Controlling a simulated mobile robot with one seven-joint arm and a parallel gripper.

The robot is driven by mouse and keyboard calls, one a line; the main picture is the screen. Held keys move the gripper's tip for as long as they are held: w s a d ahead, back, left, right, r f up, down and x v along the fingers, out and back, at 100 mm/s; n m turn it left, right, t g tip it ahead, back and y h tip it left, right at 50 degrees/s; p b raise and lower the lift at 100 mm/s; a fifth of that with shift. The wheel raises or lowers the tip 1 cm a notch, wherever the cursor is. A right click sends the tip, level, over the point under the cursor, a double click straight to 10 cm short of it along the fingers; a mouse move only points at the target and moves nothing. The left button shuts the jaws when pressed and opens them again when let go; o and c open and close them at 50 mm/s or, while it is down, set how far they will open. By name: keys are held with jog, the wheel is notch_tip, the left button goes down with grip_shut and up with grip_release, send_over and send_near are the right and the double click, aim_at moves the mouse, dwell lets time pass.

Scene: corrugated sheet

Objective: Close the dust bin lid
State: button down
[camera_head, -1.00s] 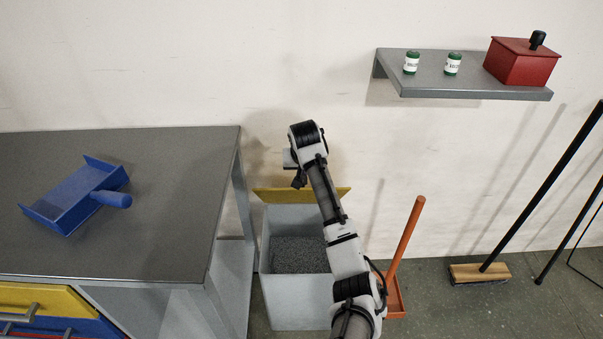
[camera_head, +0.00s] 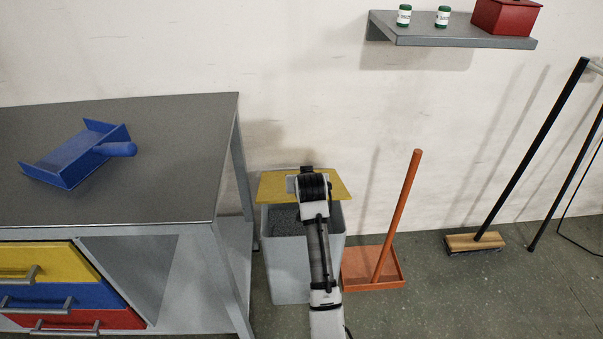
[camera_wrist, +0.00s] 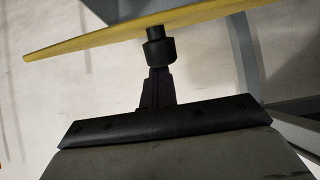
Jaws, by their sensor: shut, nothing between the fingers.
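The dust bin (camera_head: 288,270) is a grey box standing on the floor right of the workbench. Its yellow lid (camera_head: 336,186) is hinged at the back and stands part-open, sloping over the rear of the bin. Grey speckled contents show in the front opening. My arm reaches over the bin, and its wrist covers the middle of the lid. In the wrist view my gripper (camera_wrist: 158,72) is shut and holds nothing. It points at the lid (camera_wrist: 110,38), with a black cylindrical piece between the fingers and the lid. I cannot tell whether they touch.
The workbench (camera_head: 150,200) with a blue dustpan (camera_head: 75,160) stands close on the left. An orange long-handled dustpan (camera_head: 372,272) stands just right of the bin. A broom (camera_head: 474,243) leans further right. A wall shelf (camera_head: 450,40) holds two small jars and a red box.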

jog(key=s+f+b, duration=0.3)
jog(key=s+f, duration=0.2)
jog(key=f, duration=0.6)
jog(key=shift+t+b, duration=0.35)
jog(key=shift+t, duration=0.05)
jog(key=shift+s, duration=0.15)
jog(key=shift+s, duration=0.1)
